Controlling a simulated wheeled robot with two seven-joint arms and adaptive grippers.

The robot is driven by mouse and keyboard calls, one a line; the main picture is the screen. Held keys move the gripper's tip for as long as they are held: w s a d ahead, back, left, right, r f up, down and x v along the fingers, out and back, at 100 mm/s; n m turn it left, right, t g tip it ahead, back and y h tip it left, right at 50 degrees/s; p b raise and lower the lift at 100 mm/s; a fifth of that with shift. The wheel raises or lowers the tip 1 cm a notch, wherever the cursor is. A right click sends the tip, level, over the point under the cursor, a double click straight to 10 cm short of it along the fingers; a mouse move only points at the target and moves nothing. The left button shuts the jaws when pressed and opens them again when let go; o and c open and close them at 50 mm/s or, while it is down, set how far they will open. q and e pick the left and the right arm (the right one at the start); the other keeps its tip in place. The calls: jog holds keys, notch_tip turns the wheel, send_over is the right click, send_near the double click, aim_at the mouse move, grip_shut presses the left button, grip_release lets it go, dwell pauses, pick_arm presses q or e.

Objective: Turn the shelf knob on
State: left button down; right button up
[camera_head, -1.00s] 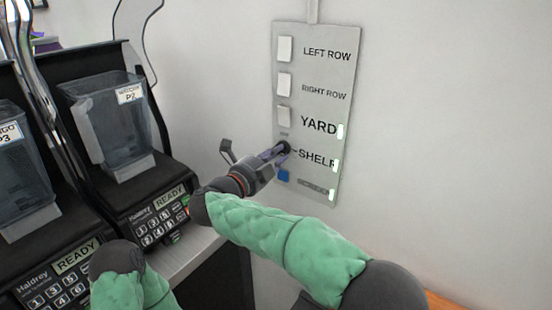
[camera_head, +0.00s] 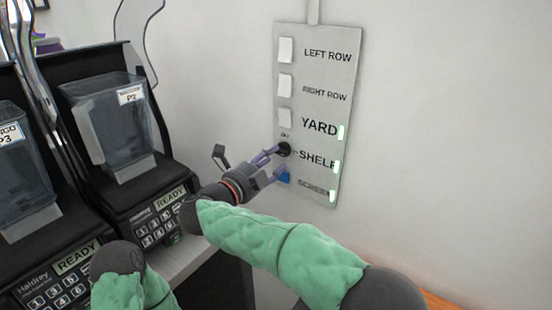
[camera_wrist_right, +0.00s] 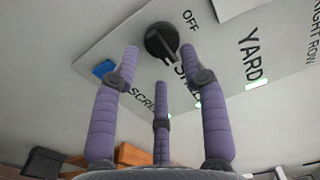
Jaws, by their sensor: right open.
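The shelf knob (camera_head: 284,149) is a round black knob on the grey wall panel (camera_head: 340,60), left of the SHELF label. It also shows in the right wrist view (camera_wrist_right: 161,40), near an OFF mark; I cannot tell its exact setting. A light beside the SHELF label (camera_head: 335,167) is lit green. My right gripper (camera_head: 273,163) is open, its purple fingers spread just in front of the knob and empty. In the wrist view the fingertips (camera_wrist_right: 160,52) lie on either side of the knob's lower part; contact cannot be told. My left gripper is out of view.
White switches (camera_head: 285,84) sit above the knob and a blue one (camera_head: 284,178) sits just below it, close to my lower finger. Dispensers with clear bins (camera_head: 112,125) and keypads stand at the left. The wall right of the panel is clear.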

jog(key=v, duration=0.9)
jog(key=shift+s+a, duration=0.2)
jog(key=shift+s, duration=0.05)
